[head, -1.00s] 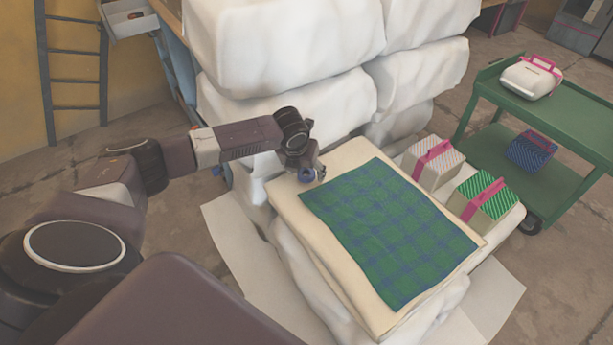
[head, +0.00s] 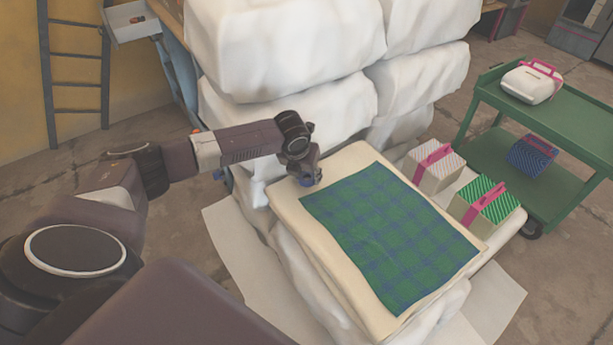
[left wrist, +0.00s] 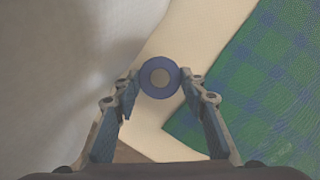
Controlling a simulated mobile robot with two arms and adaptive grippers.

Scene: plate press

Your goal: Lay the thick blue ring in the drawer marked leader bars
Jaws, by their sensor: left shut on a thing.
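The thick blue ring (left wrist: 160,78) is between the fingertips of my left gripper (left wrist: 159,84) in the left wrist view. The gripper is shut on it. In the head view my left gripper (head: 308,178) is over the left corner of the cream padded top, beside the green and blue plaid cloth (head: 390,235). A little of the blue ring (head: 306,182) shows there at the fingertips. An open drawer (head: 130,22) at the upper left holds a small reddish thing; no marking on it is readable. My right gripper is not in view.
Large white wrapped bales (head: 285,45) stand behind the gripper. Two boxes with pink handles, one pale (head: 436,168) and one green (head: 486,200), stand right of the cloth. A green cart (head: 560,110) stands at the right. A ladder (head: 76,55) leans at the left wall.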

